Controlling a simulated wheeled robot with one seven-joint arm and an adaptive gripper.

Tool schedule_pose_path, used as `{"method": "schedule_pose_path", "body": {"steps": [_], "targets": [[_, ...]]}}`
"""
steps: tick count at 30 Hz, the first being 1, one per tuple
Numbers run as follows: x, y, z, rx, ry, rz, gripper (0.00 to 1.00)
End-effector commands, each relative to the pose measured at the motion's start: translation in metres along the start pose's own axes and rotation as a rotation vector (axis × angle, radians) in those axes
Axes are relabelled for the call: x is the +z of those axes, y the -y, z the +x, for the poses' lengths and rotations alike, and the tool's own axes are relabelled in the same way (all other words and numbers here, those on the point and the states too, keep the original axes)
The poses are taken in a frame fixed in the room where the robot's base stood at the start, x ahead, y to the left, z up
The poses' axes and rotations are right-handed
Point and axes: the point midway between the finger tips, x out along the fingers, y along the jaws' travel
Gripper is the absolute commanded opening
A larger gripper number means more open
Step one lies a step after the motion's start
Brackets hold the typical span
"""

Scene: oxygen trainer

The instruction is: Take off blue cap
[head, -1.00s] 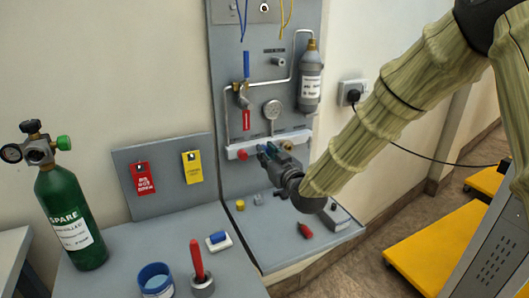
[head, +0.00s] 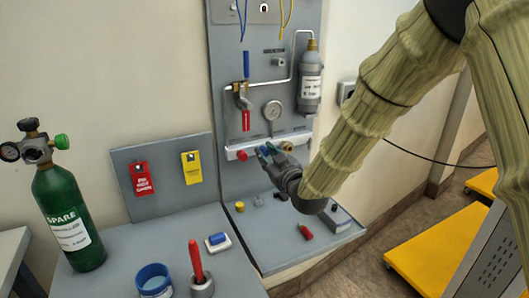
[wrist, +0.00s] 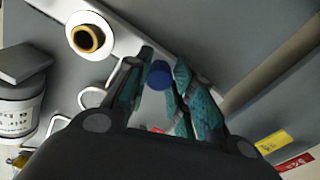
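The blue cap (wrist: 160,75) is between my fingertips in the wrist view, with a finger against each side of it. My gripper (wrist: 162,82) is nearly closed around it. In the head view my gripper (head: 268,152) is in front of the pale manifold bar at the foot of the upright panel, and the cap is hard to tell from the teal fingers. A brass fitting (head: 289,149) with an open dark centre shows just right of the fingers. It also shows in the wrist view (wrist: 88,38), apart from the cap.
A red knob (head: 242,155) is left of my gripper on the bar. A gauge (head: 273,110) and a grey cylinder (head: 311,85) are above. A yellow piece (head: 240,206) and a red item (head: 305,232) lie on the bench. A green spare bottle (head: 66,218) stands at left.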

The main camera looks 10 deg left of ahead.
Motion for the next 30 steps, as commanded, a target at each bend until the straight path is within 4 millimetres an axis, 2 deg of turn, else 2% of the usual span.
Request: {"method": "schedule_pose_path", "body": {"steps": [1,3,14,24,30], "targets": [[0.003,0.001,-0.001,-0.001,0.005,0.001,0.35],[0.002,0.001,-0.001,-0.001,0.003,0.001,0.42],[0.000,0.000,-0.002,0.000,-0.001,0.001,0.42],[-0.001,0.000,-0.022,0.001,-0.001,0.000,0.42],[-0.002,-0.002,-0.024,0.003,-0.001,0.072,0.42]]}}
